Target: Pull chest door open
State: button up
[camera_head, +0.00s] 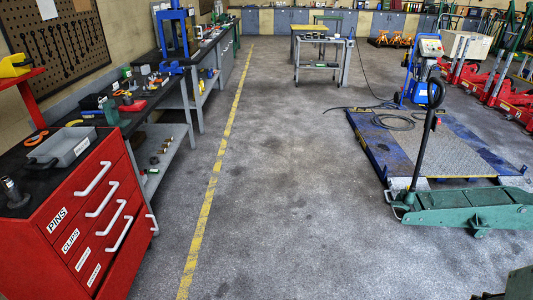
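The red chest (70,215) stands at the lower left. Its front has several stacked drawers with white bar handles; the top one (93,179) is beside the label PINS (57,220), and the one below is by CLIPS (71,241). Two lower labels are too small to read surely. Another white handle (152,222) sits apart at the chest's right edge, set more upright; I cannot tell whether it belongs to a door. The drawer fronts look flush and closed. The chest's lower part is cut off by the picture's edge.
A grey tray (60,148) lies on the chest's black top. A long workbench (150,92) runs behind it along the wall. Open concrete floor (280,210) with a yellow line lies right of the chest. A green trolley jack (460,210) stands at the right.

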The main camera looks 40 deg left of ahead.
aim_at(117, 285)
jog(key=u, duration=2.5)
jog(key=i+l, duration=0.1)
jog(key=i, duration=0.4)
jog(key=i+u, duration=0.1)
jog(key=i, duration=0.45)
jog(key=i+l+u, duration=0.1)
jog(key=i, duration=0.4)
jog(key=i+l, duration=0.25)
jog(key=i, duration=0.25)
jog(key=i+l+u, duration=0.1)
jog(key=i, duration=0.45)
jog(key=l, duration=0.1)
